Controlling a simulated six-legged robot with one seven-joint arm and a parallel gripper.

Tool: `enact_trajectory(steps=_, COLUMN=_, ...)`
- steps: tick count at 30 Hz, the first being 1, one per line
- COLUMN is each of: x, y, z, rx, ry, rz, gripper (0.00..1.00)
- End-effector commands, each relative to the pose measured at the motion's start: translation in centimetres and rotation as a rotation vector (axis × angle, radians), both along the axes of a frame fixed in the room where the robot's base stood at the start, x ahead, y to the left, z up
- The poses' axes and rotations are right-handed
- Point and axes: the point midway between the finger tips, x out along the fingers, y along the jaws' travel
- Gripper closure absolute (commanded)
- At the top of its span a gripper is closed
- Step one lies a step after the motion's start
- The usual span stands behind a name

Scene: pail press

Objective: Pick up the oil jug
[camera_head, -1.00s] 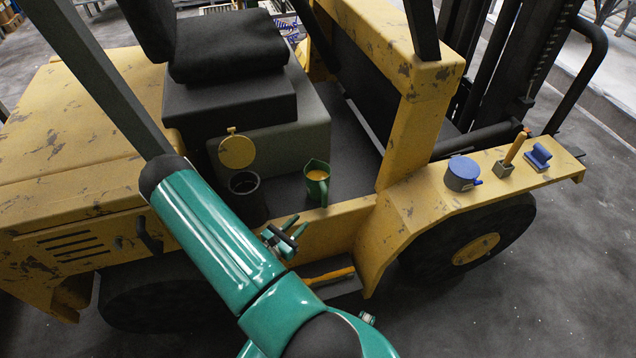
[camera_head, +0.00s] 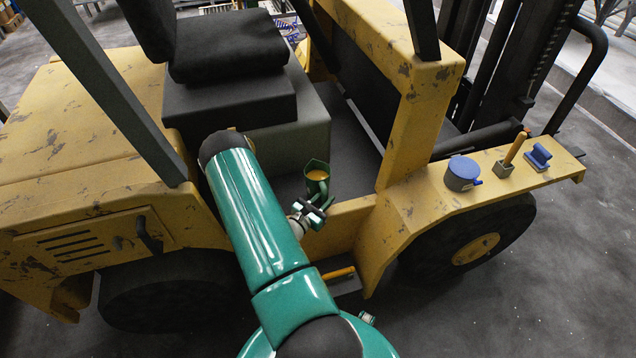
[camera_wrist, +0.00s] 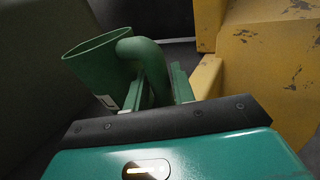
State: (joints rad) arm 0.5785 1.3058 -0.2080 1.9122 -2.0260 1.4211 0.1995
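The oil jug (camera_head: 316,172) is green with yellow-orange oil inside. It stands upright on the dark floor of the forklift cab, and its open rim and body show in the wrist view (camera_wrist: 95,80). Its curved handle (camera_wrist: 148,55) faces my gripper. My gripper (camera_head: 321,205) is at the near side of the jug in the head view. In the wrist view my gripper (camera_wrist: 157,85) is open, with one finger on each side of the handle's lower part. Gaps show between fingers and handle. The fingertips are partly hidden in the head view.
The forklift's yellow post (camera_head: 408,125) rises right of the jug, and the seat base (camera_head: 285,135) stands behind left. A blue-lidded can (camera_head: 462,172), a wooden-handled tool in a holder (camera_head: 510,155) and a blue item (camera_head: 538,156) sit on the fender.

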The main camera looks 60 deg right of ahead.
Motion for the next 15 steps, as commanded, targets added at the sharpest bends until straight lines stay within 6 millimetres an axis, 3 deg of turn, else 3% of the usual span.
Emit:
enact_trajectory(steps=8, x=-0.09, y=-0.58, z=-0.02, rx=0.001, ry=0.001, rz=0.002, gripper=0.75)
enact_trajectory(steps=12, x=-0.09, y=-0.57, z=-0.02, rx=0.001, ry=0.001, rz=0.001, gripper=0.98)
enact_trajectory(steps=15, x=-0.09, y=-0.56, z=-0.02, rx=0.001, ry=0.001, rz=0.001, gripper=1.0)
